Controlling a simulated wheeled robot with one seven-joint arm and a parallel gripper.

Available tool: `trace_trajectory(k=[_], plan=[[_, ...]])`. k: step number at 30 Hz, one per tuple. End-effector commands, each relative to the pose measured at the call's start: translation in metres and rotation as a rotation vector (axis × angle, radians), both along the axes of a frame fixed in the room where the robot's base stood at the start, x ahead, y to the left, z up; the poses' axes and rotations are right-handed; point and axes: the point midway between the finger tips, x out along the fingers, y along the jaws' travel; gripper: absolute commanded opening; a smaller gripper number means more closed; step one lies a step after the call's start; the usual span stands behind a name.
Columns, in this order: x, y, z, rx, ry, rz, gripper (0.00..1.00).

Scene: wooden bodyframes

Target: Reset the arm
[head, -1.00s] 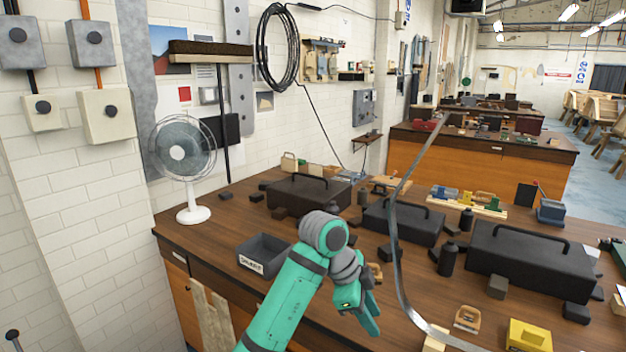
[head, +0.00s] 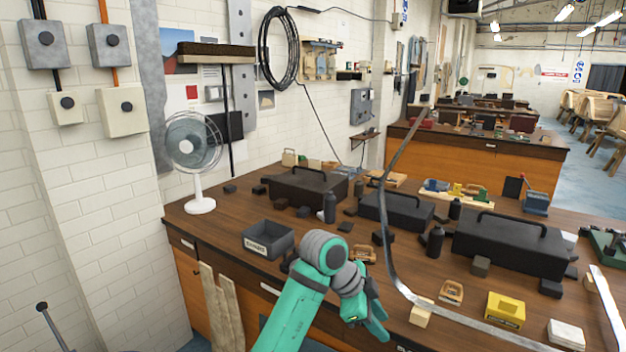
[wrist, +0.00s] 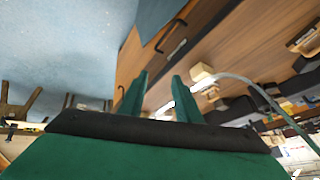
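My teal arm rises from the bottom of the head view and bends at a grey joint. My gripper (head: 376,322) hangs from it, pointing down and to the right, near the front edge of the workbench (head: 240,212). In the wrist view, my gripper (wrist: 160,88) has two green fingers apart, with nothing visible between them. The bench's wooden drawer fronts and the blue floor show beyond the fingers.
A grey bin (head: 268,240), black toolboxes (head: 398,212), a dark bottle (head: 435,242) and a yellow box (head: 505,310) stand on the bench. A curved metal strip (head: 385,225) rises close to my gripper. A white fan (head: 195,150) stands at left.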

Motion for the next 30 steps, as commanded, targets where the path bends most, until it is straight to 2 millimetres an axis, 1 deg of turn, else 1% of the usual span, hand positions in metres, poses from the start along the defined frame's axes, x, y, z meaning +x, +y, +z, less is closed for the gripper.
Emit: trace_trajectory(k=[1, 8, 11, 15, 18, 21, 24, 30], plan=[[-0.001, -0.005, -0.006, -0.021, 0.003, 0.009, 0.30], [0.000, -0.030, -0.031, -0.137, 0.005, 0.088, 0.30], [0.000, -0.044, -0.046, -0.211, 0.010, 0.142, 0.30], [-0.004, -0.068, -0.071, -0.337, 0.021, 0.242, 0.30], [-0.007, -0.082, -0.089, -0.424, 0.031, 0.320, 0.30], [-0.011, -0.090, -0.106, -0.505, 0.042, 0.406, 0.30], [-0.017, -0.094, -0.123, -0.578, 0.052, 0.496, 0.30], [-0.032, -0.092, -0.158, -0.705, 0.069, 0.683, 0.30]])
